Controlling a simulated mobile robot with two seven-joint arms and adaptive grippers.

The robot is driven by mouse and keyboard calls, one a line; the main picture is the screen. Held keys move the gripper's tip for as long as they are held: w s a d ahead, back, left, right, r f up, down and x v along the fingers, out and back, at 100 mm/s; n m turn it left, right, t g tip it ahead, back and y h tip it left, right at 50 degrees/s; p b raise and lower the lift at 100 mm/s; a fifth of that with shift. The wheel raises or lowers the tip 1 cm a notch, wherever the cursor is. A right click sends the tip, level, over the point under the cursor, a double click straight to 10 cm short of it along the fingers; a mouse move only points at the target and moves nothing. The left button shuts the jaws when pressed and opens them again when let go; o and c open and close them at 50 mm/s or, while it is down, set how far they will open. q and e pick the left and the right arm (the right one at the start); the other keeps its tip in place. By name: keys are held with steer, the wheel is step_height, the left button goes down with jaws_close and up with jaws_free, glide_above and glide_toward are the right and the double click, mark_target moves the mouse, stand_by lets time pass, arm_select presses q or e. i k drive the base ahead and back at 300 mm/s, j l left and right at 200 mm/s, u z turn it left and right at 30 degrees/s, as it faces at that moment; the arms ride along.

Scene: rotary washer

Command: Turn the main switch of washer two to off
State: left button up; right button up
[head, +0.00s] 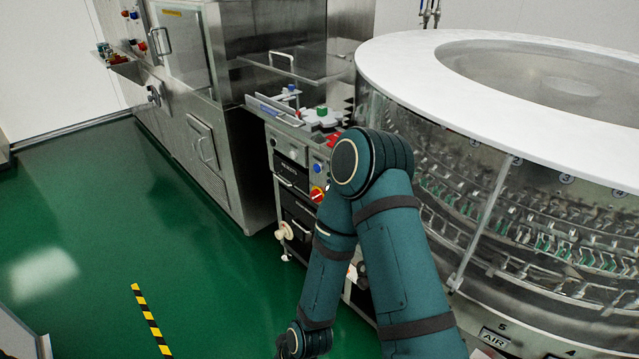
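One of my arms rises from the bottom right, bends at the elbow just right of the switch and runs back down to the lower middle. Its forearm passes close beside the switch in the picture and hides the cabinet's right side. Neither gripper shows.
A large round washer with a white rim (400,62) and glass sides fills the right. A steel machine (215,110) stands behind left. A white handwheel (284,231) juts from the cabinet's lower left. The green floor (110,230) at left is open, with a yellow-black stripe (150,318).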

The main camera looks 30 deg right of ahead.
mark_target(317, 197)
steer(key=i+j+z, duration=0.15)
steer(key=i+z, duration=0.3)
steer(key=i+j+z, duration=0.25)
steer(key=z, duration=0.25)
steer(key=i+j+z, duration=0.6)
steer(key=j+z, duration=0.35)
steer(key=i+j+z, duration=0.15)
steer(key=j+z, duration=0.2)
steer(key=j, duration=0.3)
steer(key=j+z, duration=0.35)
steer(key=j, duration=0.3)
steer(key=i, duration=0.05)
